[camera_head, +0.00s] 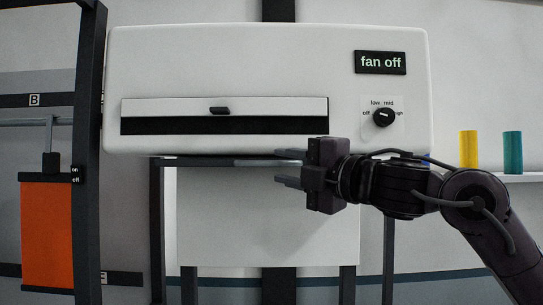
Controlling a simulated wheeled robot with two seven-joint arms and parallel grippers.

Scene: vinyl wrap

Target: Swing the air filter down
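A wide white unit (230,65) hangs in the middle of the head view. Its front has a long dark slot (220,125) below a white flap (165,106) with a small dark handle (219,110). No part is labelled as the air filter, and I cannot tell for certain which it is. My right gripper (288,168) is just under the unit's lower edge, right of centre, with its fingers pointing left. The fingers are apart, one above the other. A thin grey strip (255,163) under the unit reaches toward them; contact is unclear. My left gripper is out of view.
A "fan off" display (380,62) and a dark knob (384,117) are on the unit's right. A pale panel (265,220) stands below. An orange sheet (47,235) hangs left beside a dark post (90,150). Yellow (468,149) and teal (512,151) cylinders stand on a right shelf.

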